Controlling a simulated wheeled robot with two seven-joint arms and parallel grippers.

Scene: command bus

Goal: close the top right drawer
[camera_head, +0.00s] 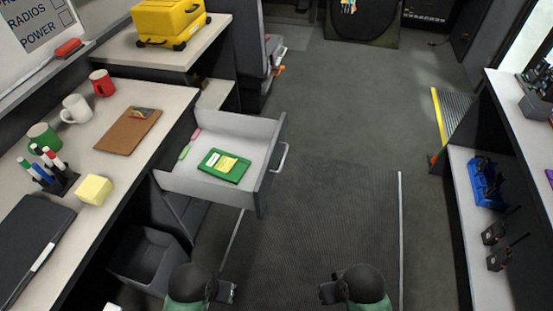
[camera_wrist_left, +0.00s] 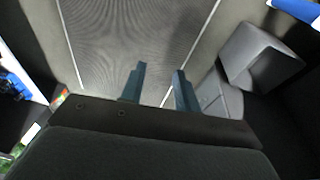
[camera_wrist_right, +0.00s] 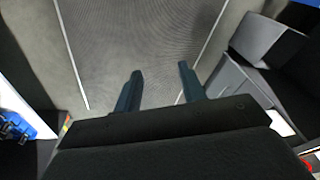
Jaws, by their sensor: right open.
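A white drawer with a grey front (camera_head: 268,176) stands pulled out from under the left counter, over the aisle. Its handle (camera_head: 281,158) is a light bar on the outer face. A green notepad (camera_head: 224,166) with a yellow note lies inside, with a pink and green item (camera_head: 189,144) near the drawer's inner end. My left gripper (camera_head: 232,292) is low at the bottom of the head view, open and empty, apart from the drawer; its fingers show in the left wrist view (camera_wrist_left: 158,88). My right gripper (camera_head: 324,292) is to its right, also open and empty, with fingers parted in the right wrist view (camera_wrist_right: 160,85).
The left counter (camera_head: 120,176) holds mugs, a clipboard (camera_head: 128,130), pens, a yellow block (camera_head: 94,189) and a laptop. A grey open bin (camera_head: 146,262) sits below it. The right shelf (camera_head: 470,225) holds radios and a blue basket. The dark mat (camera_head: 330,225) between is clear.

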